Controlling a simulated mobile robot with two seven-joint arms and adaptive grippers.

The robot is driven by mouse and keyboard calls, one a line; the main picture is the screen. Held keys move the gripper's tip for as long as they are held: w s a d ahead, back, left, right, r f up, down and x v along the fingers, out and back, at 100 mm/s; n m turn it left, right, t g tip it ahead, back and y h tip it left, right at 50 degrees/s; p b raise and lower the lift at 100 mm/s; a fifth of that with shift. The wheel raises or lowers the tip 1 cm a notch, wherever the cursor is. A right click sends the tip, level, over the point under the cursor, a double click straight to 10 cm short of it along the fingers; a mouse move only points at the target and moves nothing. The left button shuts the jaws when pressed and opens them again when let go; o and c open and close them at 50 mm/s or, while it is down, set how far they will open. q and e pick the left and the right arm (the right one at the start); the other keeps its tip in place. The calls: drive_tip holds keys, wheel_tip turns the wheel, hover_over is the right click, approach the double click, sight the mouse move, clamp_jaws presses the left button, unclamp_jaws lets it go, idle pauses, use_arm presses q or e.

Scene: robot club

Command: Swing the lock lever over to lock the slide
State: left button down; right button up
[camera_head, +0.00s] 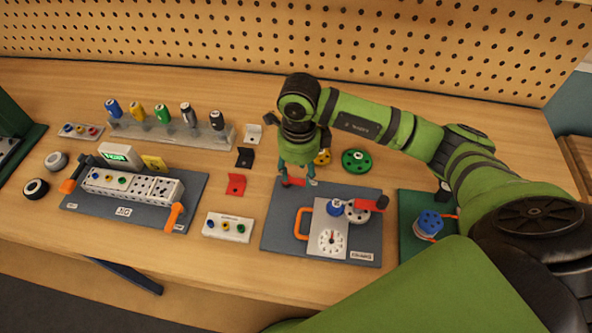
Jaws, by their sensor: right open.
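A dark grey board (283,238) at the middle of the bench carries a light grey slide plate (323,219) with an orange handle (302,223) and a white dial. A short red lever (293,182) lies at the board's far left edge, partly hidden by my right gripper (298,176). That gripper points down with its fingers open, one on each side of the red lever; I cannot tell whether they touch it. Another red part (372,203) sits at the right beside a round grey piece and a blue knob (336,207). My left gripper is out of view.
To the left stands a jig board (125,212) with orange clamps. Behind it is a rack (165,132) of coloured drivers. Red and black brackets and a white button box (228,227) lie between. A green board (421,221) with a blue knob is right; my arm crosses above.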

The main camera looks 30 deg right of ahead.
sight(298, 181)
wheel_tip(298, 181, down, 2)
drive_tip(key=shift+w+f+p, duration=0.1)
drive_tip(key=shift+f+p, duration=0.1)
drive_tip(key=shift+p, duration=0.1)
drive_tip(key=shift+w+f, duration=0.1)
drive_tip(key=shift+f, duration=0.55)
clamp_jaws()
drive_tip(key=shift+w, duration=0.1)
drive_tip(key=shift+w+d+f+n+b, duration=0.15)
drive_tip(key=shift+n+b, duration=0.45)
drive_tip(key=shift+b, duration=0.35)
drive_tip(key=shift+r, duration=0.25)
unclamp_jaws()
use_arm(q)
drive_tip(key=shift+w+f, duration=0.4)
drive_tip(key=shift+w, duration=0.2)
